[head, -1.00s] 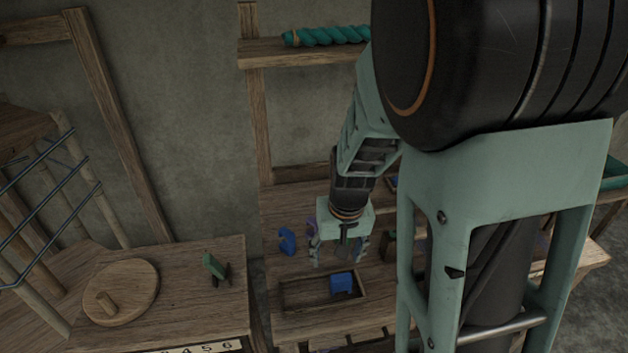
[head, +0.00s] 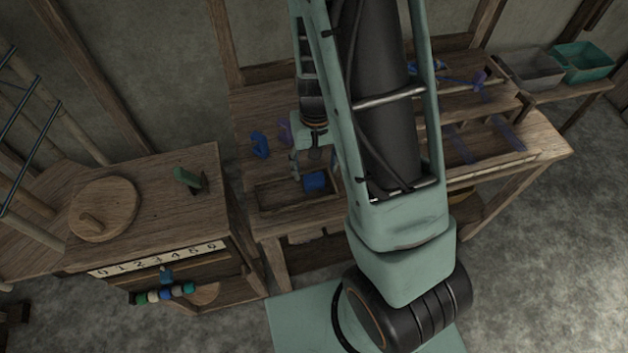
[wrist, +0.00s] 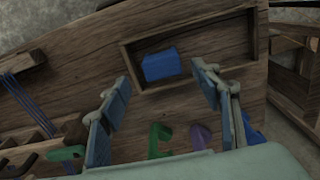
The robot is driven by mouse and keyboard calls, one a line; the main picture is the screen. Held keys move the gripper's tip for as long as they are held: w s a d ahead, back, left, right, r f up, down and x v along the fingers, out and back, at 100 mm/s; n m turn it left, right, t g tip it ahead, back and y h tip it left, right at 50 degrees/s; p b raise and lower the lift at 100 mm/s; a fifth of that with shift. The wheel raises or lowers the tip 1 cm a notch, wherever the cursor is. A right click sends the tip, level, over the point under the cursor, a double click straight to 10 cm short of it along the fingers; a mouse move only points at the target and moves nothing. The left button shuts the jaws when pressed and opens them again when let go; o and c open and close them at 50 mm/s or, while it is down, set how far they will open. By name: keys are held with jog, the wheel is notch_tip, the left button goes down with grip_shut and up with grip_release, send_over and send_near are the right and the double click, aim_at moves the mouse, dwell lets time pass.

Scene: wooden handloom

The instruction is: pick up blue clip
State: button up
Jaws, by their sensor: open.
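A blue block-like piece (head: 315,181) lies in the shallow wooden tray (head: 262,208) on the bench; it also shows in the wrist view (wrist: 161,65). A second blue piece (head: 259,144), curved like a C, stands on the bench behind the tray. In the wrist view its blue edge (wrist: 255,137) shows beyond the right finger. I cannot tell for certain which is the clip. My gripper (wrist: 163,84) is open and empty, pointing down above the tray's back edge. In the wrist view the blue block lies ahead, between the lines of the fingers. My arm partly hides the gripper (head: 314,165).
A purple piece (wrist: 200,136) and a green piece (wrist: 160,139) are near the gripper's base in the wrist view. A side table at left holds a round wooden disc (head: 104,208) and a green clip-like piece (head: 187,178). Grey (head: 531,70) and teal (head: 583,62) bins stand at right.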

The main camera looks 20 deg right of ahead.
aim_at(314, 177)
jog(key=shift+a+f, duration=0.15)
jog(key=shift+f, duration=2.2)
jog(key=c, duration=1.1)
jog(key=shift+r, duration=0.1)
